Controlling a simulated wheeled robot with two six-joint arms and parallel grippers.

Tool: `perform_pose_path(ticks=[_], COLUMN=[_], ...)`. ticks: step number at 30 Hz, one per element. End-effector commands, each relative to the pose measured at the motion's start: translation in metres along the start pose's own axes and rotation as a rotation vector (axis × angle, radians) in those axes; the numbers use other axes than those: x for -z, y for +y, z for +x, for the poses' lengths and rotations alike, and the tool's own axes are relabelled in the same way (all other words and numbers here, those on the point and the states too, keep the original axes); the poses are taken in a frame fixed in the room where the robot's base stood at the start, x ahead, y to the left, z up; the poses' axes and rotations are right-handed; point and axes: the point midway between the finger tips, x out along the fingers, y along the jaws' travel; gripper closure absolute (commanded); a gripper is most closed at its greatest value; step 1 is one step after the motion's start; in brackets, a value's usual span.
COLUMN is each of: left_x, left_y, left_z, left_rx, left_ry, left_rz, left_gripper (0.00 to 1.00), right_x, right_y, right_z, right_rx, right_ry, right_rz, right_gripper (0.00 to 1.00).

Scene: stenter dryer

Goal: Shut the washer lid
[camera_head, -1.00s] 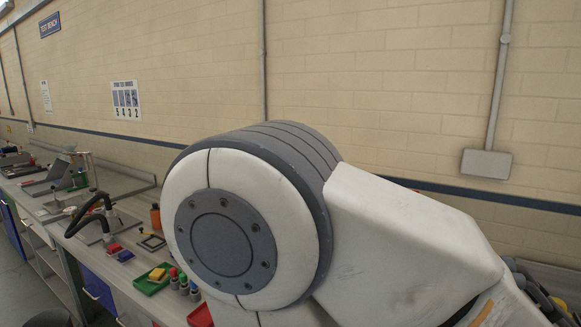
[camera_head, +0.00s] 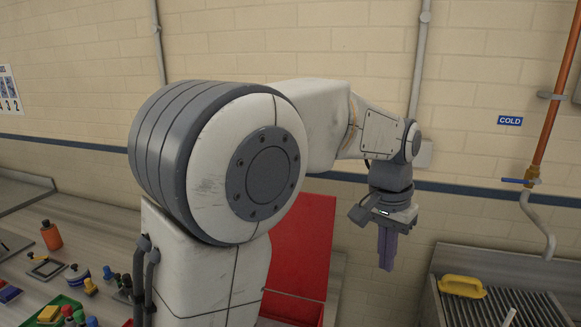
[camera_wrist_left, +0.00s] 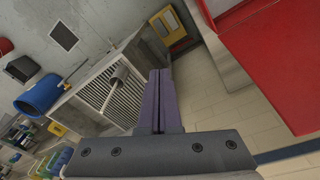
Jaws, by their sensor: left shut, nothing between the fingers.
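A large red panel (camera_head: 303,235), which looks like the raised washer lid, stands upright behind my left arm in the head view. Below it is a red body (camera_head: 290,308), mostly hidden by my arm. My left gripper (camera_head: 387,265) points down to the right of the red panel, apart from it in the picture. Its purple fingers are together and empty. In the left wrist view the fingers (camera_wrist_left: 160,85) are closed side by side, and a big red surface (camera_wrist_left: 280,65) fills the upper right. My right gripper is not in view.
A slatted metal sink (camera_head: 495,300) with a yellow item (camera_head: 461,286) is at the lower right, below a tap spout (camera_head: 540,225). A bench with bottles and small trays (camera_head: 60,310) is at the left.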

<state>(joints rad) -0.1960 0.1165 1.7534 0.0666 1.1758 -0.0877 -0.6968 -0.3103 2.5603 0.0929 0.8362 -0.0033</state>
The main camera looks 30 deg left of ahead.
Motion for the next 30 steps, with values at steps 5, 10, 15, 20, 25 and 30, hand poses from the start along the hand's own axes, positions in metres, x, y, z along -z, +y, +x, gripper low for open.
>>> perform_pose_path(ticks=[5, 10, 15, 20, 25, 30], left_x=[0.066, 0.077, 0.062, 0.052, 0.051, 0.052], left_y=[-0.120, -0.232, -0.305, -0.332, -0.337, -0.340], left_z=[-0.067, -0.111, -0.136, -0.143, -0.128, -0.095], left_rx=[0.039, 0.079, 0.107, 0.119, 0.120, 0.118], left_ry=[0.033, 0.055, 0.066, 0.071, 0.070, 0.068], left_rz=[-0.200, -0.359, -0.464, -0.503, -0.507, -0.506], left_gripper=[1.00, 1.00, 1.00, 1.00, 1.00, 1.00], right_x=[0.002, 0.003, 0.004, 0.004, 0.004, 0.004], right_y=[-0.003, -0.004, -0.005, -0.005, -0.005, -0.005], right_z=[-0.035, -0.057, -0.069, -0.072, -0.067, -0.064], right_rx=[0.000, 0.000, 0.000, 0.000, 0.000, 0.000], right_ry=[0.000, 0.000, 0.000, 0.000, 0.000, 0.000], right_rz=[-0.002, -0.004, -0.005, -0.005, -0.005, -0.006], right_gripper=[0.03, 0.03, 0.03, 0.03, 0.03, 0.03])
